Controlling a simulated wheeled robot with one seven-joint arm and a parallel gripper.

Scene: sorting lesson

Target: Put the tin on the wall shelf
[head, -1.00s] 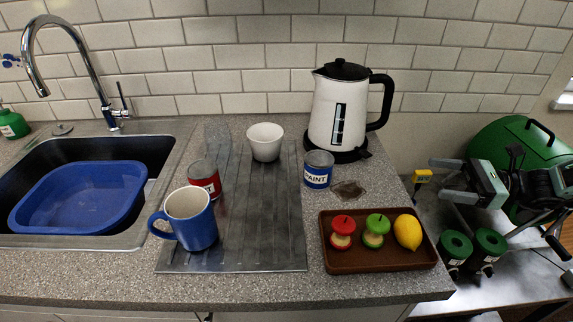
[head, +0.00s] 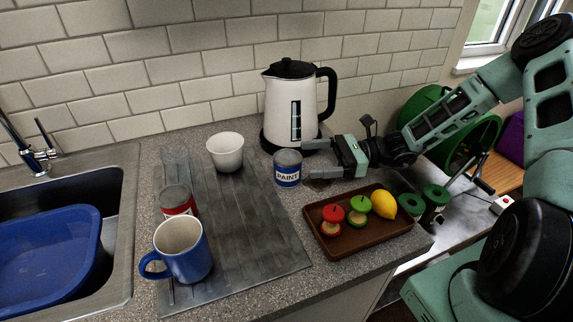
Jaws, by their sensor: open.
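A paint tin (head: 287,168) with a blue band and a white label reading PAINT stands upright on the counter in front of the kettle. A second tin (head: 177,202) with a red band stands behind the blue mug, which partly hides it. My gripper (head: 309,160) is open just right of the paint tin, its fingers pointing left towards it. Nothing shows between the fingers. I cannot tell whether a fingertip touches the tin. No wall shelf is in view.
A white kettle (head: 290,110) stands close behind the paint tin. A brown tray (head: 350,247) with toy apple cores and a lemon lies in front of my gripper. A white cup (head: 225,152) and blue mug (head: 183,250) stand on the grey drainboard (head: 243,225). The sink is left.

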